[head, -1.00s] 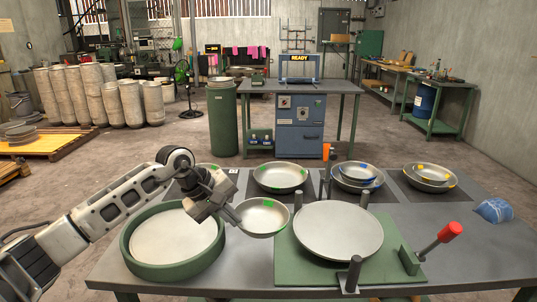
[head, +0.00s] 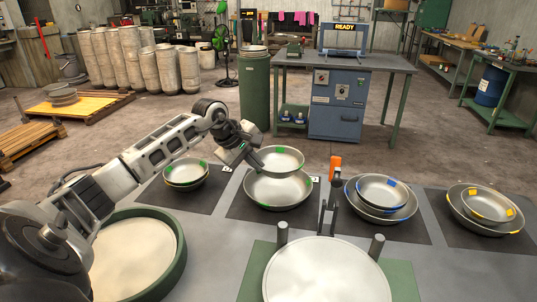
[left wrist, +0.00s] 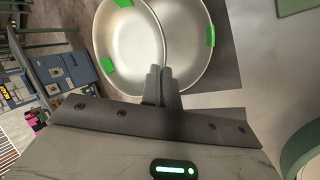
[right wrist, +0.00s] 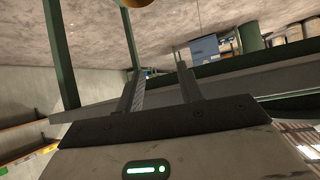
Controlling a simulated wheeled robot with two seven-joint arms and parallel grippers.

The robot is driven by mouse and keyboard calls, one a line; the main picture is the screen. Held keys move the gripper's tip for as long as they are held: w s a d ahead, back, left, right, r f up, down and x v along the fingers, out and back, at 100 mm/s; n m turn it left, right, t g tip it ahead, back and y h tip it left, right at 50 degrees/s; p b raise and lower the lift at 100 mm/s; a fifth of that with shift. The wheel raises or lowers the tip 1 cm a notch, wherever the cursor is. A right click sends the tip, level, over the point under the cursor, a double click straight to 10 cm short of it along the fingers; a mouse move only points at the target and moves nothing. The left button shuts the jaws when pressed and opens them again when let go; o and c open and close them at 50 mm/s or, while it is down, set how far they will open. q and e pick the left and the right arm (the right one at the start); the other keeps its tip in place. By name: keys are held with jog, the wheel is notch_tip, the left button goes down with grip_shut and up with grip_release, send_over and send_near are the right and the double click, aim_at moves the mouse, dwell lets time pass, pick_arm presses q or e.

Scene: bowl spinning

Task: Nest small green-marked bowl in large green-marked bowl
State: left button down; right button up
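The small green-marked bowl (head: 282,160) hangs from my left gripper (head: 252,158), which is shut on its left rim. It overlaps the back part of the large green-marked bowl (head: 278,192), which sits on a dark mat. In the left wrist view the closed fingers (left wrist: 160,84) pinch the small bowl's rim (left wrist: 128,55), and the large bowl (left wrist: 200,62) shows behind it, offset to the right. I cannot tell whether the two bowls touch. My right gripper (right wrist: 160,84) shows in its wrist view with fingers apart and nothing between them.
Blue-marked bowls (head: 381,196) and yellow-marked bowls (head: 486,208) stand to the right. A round plate (head: 326,270) on a green fixture with posts and an orange-topped lever (head: 335,162) lie in front. A green-rimmed round tray (head: 176,275) is front left.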

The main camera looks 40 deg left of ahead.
pick_arm(q)
jog(key=f, duration=0.1)
jog(key=f+b, duration=0.1)
jog(key=f, duration=0.1)
jog(key=f+b, duration=0.1)
jog(key=shift+s+f, duration=0.25)
jog(key=shift+f, duration=0.05)
jog(key=shift+f+b, duration=0.55)
jog(key=shift+f, duration=0.35)
pick_arm(e)
jog(key=shift+s+a+f, duration=0.15)
jog(key=shift+s+f, duration=0.05)
jog(key=shift+f, duration=0.2)
jog(key=shift+s+a+f, duration=0.15)
jog(key=shift+s+f, duration=0.05)
jog(key=shift+f, duration=0.2)
pick_arm(q)
jog(key=shift+f+b, duration=0.45)
jog(key=shift+b, duration=0.05)
pick_arm(e)
jog(key=shift+f, duration=0.55)
pick_arm(q)
jog(key=c, duration=1.9)
grip_release()
jog(key=shift+c, duration=0.2)
jog(key=shift+r, duration=0.1)
pick_arm(e)
jog(key=shift+r, duration=0.1)
